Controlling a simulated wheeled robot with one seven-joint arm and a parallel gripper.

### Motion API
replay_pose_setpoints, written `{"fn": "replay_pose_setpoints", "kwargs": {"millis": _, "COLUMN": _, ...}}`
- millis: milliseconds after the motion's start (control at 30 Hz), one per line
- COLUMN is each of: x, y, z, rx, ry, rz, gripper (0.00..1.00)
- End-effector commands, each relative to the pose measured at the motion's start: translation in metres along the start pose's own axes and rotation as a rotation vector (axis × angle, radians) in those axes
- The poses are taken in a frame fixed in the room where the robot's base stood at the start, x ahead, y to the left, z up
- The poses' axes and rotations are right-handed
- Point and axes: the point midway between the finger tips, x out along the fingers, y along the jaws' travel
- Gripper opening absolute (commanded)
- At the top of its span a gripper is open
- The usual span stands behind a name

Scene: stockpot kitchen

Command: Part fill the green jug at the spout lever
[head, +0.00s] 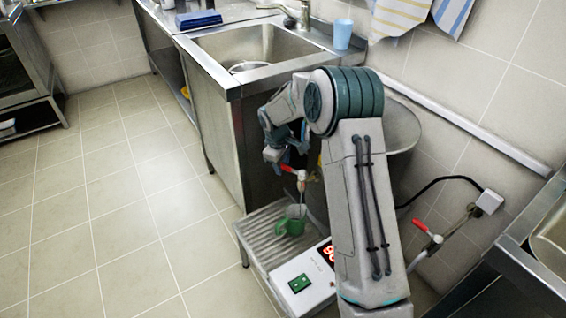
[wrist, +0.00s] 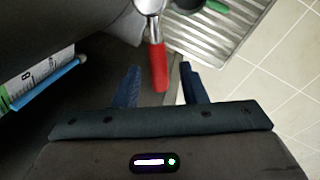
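The green jug (head: 289,226) stands on a ribbed metal drain stand (head: 262,232) under a spout (head: 301,186). I cannot tell whether liquid runs into it. Part of the jug shows at the top of the wrist view (wrist: 214,6). The red spout lever (head: 289,169) sits above the jug. In the wrist view the red lever (wrist: 158,68) reaches down between the two blue fingers of my gripper (wrist: 158,78). The fingers are apart, with gaps on both sides of the lever. In the head view my gripper (head: 283,155) is at the lever, partly hidden by the arm.
A large round pot (head: 402,125) stands behind my arm. A control box (head: 303,283) with a red display and green switch is beside the drain stand. A sink (head: 258,45) is behind. Another red-handled valve (head: 421,226) is by the wall. Floor at left is clear.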

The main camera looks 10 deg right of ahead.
Motion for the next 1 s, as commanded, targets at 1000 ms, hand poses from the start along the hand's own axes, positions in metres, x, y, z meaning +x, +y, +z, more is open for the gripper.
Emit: {"fn": "replay_pose_setpoints", "kwargs": {"millis": 1000, "x": -0.136, "y": 0.0, "z": 0.0, "rx": 0.0, "ry": 0.0, "rz": 0.0, "gripper": 0.38}}
